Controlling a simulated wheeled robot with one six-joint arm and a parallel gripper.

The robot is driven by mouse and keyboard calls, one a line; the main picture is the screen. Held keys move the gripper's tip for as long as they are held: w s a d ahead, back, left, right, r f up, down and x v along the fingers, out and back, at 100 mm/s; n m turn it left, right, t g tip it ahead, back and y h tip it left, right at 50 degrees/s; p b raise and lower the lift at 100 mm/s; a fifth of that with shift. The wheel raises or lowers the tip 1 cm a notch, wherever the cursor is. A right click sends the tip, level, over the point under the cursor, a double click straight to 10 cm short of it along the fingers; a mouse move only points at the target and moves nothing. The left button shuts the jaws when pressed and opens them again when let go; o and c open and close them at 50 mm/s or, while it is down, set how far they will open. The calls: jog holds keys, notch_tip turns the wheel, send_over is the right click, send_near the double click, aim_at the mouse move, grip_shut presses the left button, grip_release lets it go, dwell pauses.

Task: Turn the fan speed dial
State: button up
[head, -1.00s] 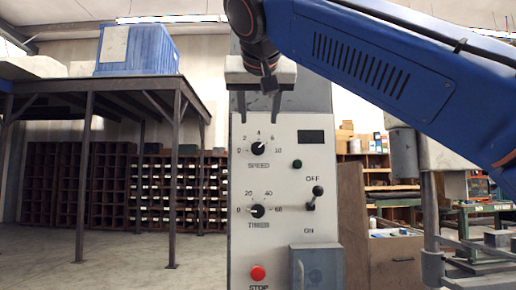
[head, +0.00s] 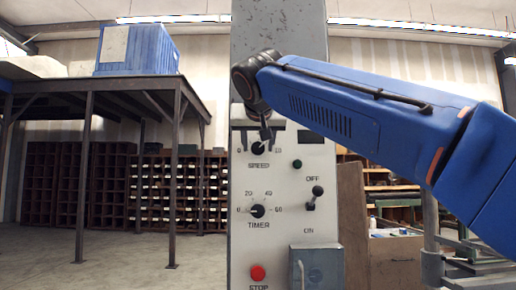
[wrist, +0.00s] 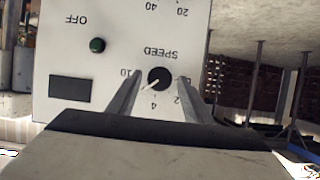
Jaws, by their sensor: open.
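The speed dial (head: 257,148) is a round black knob with a white pointer, above the word SPEED on a pale control panel (head: 292,228). In the wrist view the speed dial (wrist: 159,79) appears upside down, its pointer slanting between the 4 and the 10. My gripper (head: 257,146) is open in front of it. In the wrist view my gripper (wrist: 160,74) has one finger on each side of the knob, with gaps showing. I cannot tell how deep the tips reach. The gripper hides some of the upper scale in the head view.
Below the speed dial is a timer dial (head: 257,211). To the right are a green button (head: 297,163), a dark display (head: 311,137) and an ON/OFF lever (head: 314,197). A red stop button (head: 258,273) and a grey box (head: 317,267) sit lower. A steel platform (head: 100,85) stands left.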

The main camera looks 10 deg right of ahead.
aim_at(258, 148)
jog(key=shift+x, duration=1.05)
jog(key=c, duration=0.9)
